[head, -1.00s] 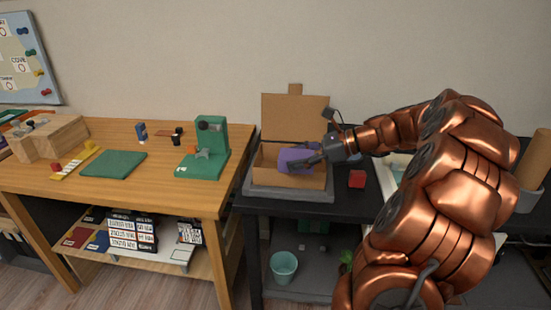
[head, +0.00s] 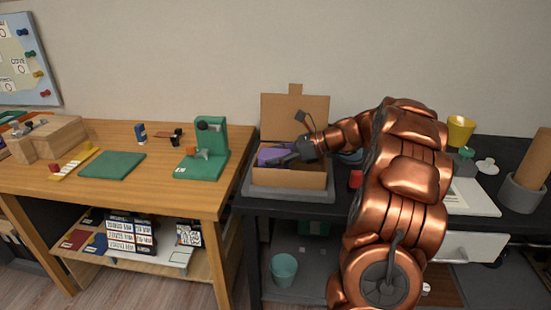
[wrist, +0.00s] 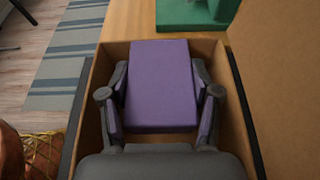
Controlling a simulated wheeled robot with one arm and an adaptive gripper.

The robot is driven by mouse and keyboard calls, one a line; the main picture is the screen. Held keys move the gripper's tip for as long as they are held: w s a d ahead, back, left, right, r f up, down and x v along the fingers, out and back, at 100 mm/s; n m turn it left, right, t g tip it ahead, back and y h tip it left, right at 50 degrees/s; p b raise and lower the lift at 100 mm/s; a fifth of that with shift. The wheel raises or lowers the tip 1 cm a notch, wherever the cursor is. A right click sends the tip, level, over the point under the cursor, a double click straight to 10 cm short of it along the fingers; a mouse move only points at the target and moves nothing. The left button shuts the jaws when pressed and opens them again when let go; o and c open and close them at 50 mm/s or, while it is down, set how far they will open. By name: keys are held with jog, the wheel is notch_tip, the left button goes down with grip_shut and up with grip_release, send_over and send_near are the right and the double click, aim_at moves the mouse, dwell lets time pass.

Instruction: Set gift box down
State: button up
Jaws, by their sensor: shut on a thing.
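The gift box is a purple block (wrist: 160,85). In the wrist view it sits between the two fingers of my gripper (wrist: 161,100), which is shut on its sides. In the head view the purple box (head: 270,155) shows at the left inside of an open cardboard carton (head: 288,178), partly hidden by my gripper (head: 284,160) and the carton's front wall. The carton's lid stands up at the back. Whether the purple box touches the carton's floor cannot be told.
The carton stands on a grey tray (head: 318,195) on the dark desk. A red cube (head: 355,179) is right of it, partly behind my arm. A wooden workbench (head: 100,185) with a green stand (head: 207,150) is at the left. A yellow cup (head: 460,131) stands at the back right.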

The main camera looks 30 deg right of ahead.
jog(key=shift+f+p, duration=0.35)
jog(key=shift+f, duration=0.25)
jog(key=o, duration=1.3)
jog(key=shift+r, duration=0.1)
jog(key=shift+r+b, duration=0.25)
jog(key=shift+b, duration=0.05)
jog(key=p+v, duration=0.1)
jog(key=v, duration=1.1)
jog(key=shift+r+p, duration=0.25)
jog(key=shift+p, duration=0.1)
